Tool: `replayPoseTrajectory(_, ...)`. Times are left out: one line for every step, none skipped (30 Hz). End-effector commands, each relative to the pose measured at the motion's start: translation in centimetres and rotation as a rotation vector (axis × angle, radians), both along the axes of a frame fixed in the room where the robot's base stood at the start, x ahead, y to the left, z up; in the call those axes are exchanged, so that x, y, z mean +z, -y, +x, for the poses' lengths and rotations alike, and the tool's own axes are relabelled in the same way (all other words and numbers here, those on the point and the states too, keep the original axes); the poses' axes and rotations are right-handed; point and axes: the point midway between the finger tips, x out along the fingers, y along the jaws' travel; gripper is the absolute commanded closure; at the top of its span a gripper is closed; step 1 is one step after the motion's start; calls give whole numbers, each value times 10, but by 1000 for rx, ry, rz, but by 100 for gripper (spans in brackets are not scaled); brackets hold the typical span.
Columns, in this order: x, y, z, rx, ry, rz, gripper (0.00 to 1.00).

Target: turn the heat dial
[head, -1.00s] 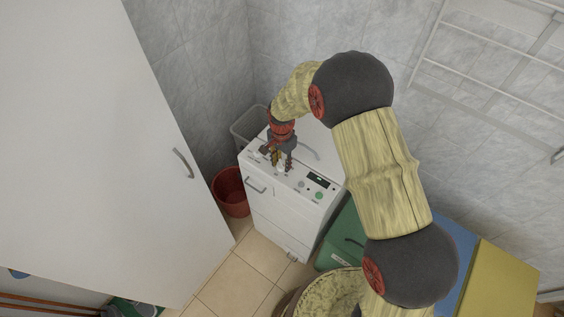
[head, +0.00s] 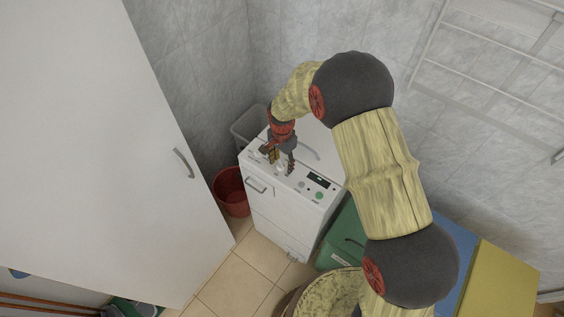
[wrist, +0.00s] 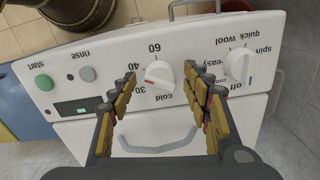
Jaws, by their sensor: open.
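The heat dial (wrist: 160,76) is a white knob with a red mark, ringed by 60, 40, 30 and cold, upside down in the wrist view. Its red mark points left, roughly towards 30. My gripper (wrist: 161,82) is open, with one finger to each side of the dial and a gap visible on both sides. In the head view my gripper (head: 278,160) points down at the control panel of the white washing machine (head: 277,213), and its fingers partly hide the knobs there.
A second white knob (wrist: 240,64) with a blue mark sits close beyond the right finger. A grey button (wrist: 87,74), green start button (wrist: 44,82) and small display (wrist: 83,107) lie to the left. A red bucket (head: 231,192) and green box (head: 343,236) flank the machine.

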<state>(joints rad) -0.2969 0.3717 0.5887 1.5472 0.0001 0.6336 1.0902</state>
Motion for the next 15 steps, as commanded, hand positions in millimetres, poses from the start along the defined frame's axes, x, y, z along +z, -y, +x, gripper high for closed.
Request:
replayPoseTrajectory(0, 0, 0, 0, 0, 0, 51)
replayPoseTrajectory(0, 0, 0, 0, 0, 0, 51)
replayPoseTrajectory(0, 0, 0, 0, 0, 0, 51)
replayPoseTrajectory(1, 0, 0, 0, 0, 0, 51)
replayPoseTrajectory(2, 0, 0, 0, 0, 0, 51)
replayPoseTrajectory(4, 0, 0, 0, 1, 1, 51)
replayPoseTrajectory(7, 0, 1, 0, 1, 0, 51)
replayPoseTrajectory(10, 0, 1, 0, 2, 1, 51)
replayPoseTrajectory(15, 0, 1, 0, 4, 1, 51)
replayPoseTrajectory(20, 0, 1, 0, 4, 1, 51)
replayPoseTrajectory(25, 0, 1, 0, 4, 1, 51)
replayPoseTrajectory(33, 0, 1, 0, 4, 1, 51)
replayPoseTrajectory(39, 0, 1, 0, 4, 1, 51)
replayPoseTrajectory(45, 0, 1, 0, 4, 1, 51)
replayPoseTrajectory(54, 0, 1, 0, 4, 1, 51)
